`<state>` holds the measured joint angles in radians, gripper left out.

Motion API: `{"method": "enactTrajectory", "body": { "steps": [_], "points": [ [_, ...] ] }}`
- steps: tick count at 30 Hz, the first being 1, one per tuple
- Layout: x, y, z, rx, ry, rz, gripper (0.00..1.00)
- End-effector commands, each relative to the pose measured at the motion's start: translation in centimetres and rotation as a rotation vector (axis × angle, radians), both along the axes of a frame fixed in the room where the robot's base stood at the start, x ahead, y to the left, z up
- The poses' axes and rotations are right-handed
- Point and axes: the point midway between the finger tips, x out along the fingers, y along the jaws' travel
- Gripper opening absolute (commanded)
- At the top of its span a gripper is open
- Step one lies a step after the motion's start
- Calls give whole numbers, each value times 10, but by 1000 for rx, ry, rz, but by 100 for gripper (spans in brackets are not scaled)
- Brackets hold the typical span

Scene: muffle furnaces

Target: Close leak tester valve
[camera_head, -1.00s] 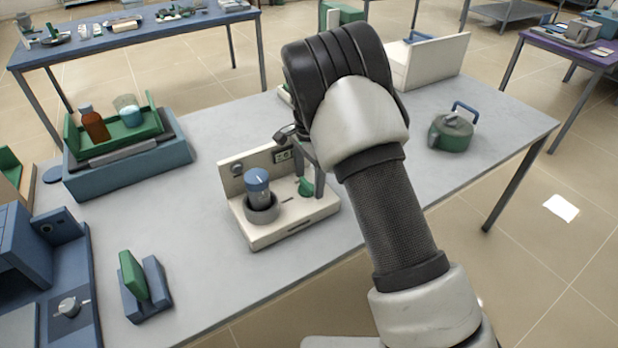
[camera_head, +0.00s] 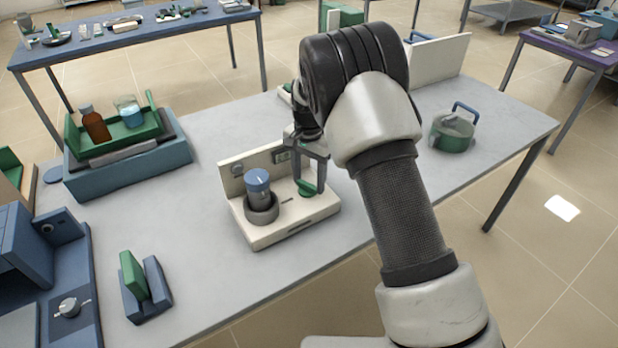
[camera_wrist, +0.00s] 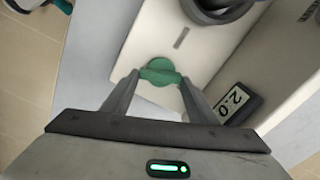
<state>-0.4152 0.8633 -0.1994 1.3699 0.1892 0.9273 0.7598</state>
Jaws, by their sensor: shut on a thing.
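The leak tester (camera_head: 290,228) is a cream unit with an upright back panel, standing on the grey table. A blue-capped container (camera_head: 258,186) sits in its dark round holder (camera_head: 262,212). The green valve handle (camera_head: 306,188) is on the right part of its base. My gripper (camera_head: 310,190) reaches down from above, and its fingers are at the valve handle. In the wrist view the green handle (camera_wrist: 160,72) lies between the two fingertips, which are shut on it.
A green lidded pot (camera_head: 453,132) stands to the right. A green block in a blue stand (camera_head: 145,290) is at front left. The table between is clear.

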Motion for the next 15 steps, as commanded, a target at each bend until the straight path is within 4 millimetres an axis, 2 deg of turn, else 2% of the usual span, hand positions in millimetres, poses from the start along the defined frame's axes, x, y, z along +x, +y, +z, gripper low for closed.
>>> {"method": "enactTrajectory", "body": {
  "steps": [15],
  "points": [
    [2,2,1,0,-1,492,31]
  ]
}}
